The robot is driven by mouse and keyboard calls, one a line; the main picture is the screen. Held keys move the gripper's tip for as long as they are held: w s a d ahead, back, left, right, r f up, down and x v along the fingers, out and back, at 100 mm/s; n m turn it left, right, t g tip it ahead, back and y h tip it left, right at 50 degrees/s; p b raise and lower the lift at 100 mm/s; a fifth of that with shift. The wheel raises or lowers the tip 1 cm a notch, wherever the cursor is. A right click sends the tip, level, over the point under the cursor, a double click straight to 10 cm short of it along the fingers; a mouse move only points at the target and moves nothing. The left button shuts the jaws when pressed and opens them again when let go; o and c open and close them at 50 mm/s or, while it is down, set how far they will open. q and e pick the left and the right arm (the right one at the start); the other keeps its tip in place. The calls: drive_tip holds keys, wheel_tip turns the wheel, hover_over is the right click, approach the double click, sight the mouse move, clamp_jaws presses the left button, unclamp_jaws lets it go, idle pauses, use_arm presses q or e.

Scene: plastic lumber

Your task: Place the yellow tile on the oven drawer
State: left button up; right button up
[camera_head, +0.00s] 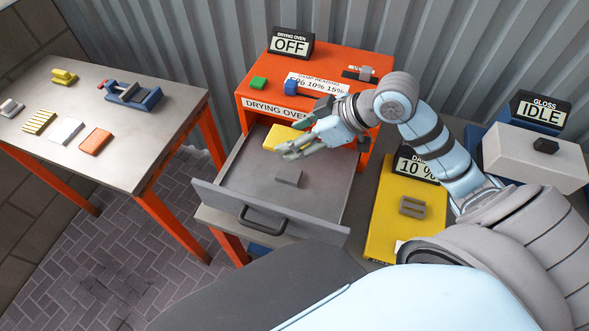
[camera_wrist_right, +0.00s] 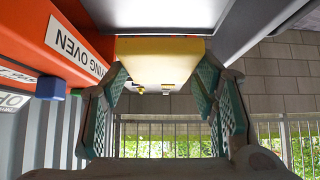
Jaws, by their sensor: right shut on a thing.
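The yellow tile (camera_head: 284,137) is over the back part of the open grey oven drawer (camera_head: 250,170), close to the oven front. My right gripper (camera_head: 283,152) is shut on it. In the right wrist view the yellow tile (camera_wrist_right: 160,62) sits between the two green-padded fingers of my right gripper (camera_wrist_right: 160,80). I cannot tell whether the tile touches the drawer floor. My left gripper is not in view.
A yellow damp meter (camera_head: 390,215) stands right of the drawer. A table (camera_head: 100,155) at left holds several tiles and a blue clamp.

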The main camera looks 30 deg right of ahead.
wheel_tip(320, 180, down, 8)
drive_tip(key=shift+w+r+b, duration=0.1)
drive_tip(key=shift+b, duration=0.5)
wheel_tip(320, 180, down, 4)
drive_tip(key=shift+f+b, duration=0.1)
drive_tip(key=shift+b, duration=0.3)
drive_tip(key=shift+f, duration=0.15)
drive_tip(key=o, duration=1.2)
